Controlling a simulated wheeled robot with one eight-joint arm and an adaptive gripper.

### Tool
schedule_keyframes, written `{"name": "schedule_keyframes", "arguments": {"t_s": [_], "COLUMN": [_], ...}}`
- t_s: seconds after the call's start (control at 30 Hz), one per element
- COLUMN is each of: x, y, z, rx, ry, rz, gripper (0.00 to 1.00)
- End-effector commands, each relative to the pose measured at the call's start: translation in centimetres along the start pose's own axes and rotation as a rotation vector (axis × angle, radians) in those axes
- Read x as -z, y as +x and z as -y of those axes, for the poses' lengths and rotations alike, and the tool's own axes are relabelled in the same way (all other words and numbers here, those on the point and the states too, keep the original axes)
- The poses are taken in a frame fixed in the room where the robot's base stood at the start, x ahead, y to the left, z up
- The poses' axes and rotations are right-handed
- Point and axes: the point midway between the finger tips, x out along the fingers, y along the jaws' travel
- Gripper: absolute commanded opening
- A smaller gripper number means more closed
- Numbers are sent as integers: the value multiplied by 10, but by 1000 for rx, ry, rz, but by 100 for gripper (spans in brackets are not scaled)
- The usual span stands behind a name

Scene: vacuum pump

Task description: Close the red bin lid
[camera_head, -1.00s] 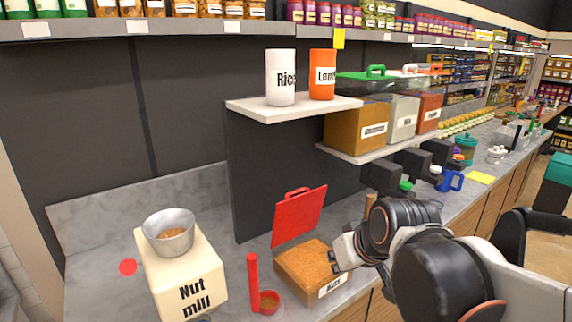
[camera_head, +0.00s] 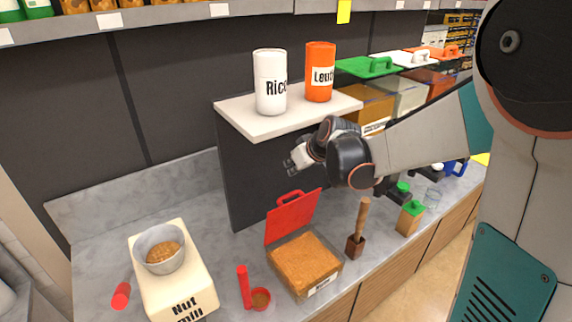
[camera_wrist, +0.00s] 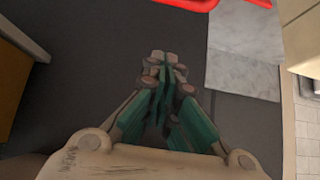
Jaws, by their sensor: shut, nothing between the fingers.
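The red bin lid (camera_head: 291,217) stands up, hinged at the back edge of the nut bin, with its handle at the top. The nut bin (camera_head: 305,265) is open on the counter, filled with brown contents. My gripper (camera_head: 290,167) is shut and empty, in the air above and near the top of the raised lid, apart from it in the picture. In the wrist view my gripper's fingers (camera_wrist: 160,75) are together, and a red edge (camera_wrist: 190,4), likely the lid handle, shows at the top.
A nut mill (camera_head: 172,280) and a red scoop (camera_head: 260,297) stand left of the bin. A wooden-handled tool (camera_head: 358,230) and a green-topped box (camera_head: 410,217) stand right.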

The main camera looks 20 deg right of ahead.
Motion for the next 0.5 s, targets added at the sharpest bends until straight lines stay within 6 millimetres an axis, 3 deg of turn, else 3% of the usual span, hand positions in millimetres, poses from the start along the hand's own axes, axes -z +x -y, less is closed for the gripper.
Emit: {"name": "schedule_keyframes", "arguments": {"t_s": [0.5], "x": [0], "y": [82], "z": [0], "rx": [0], "ry": [0], "rz": [0], "gripper": [0]}}
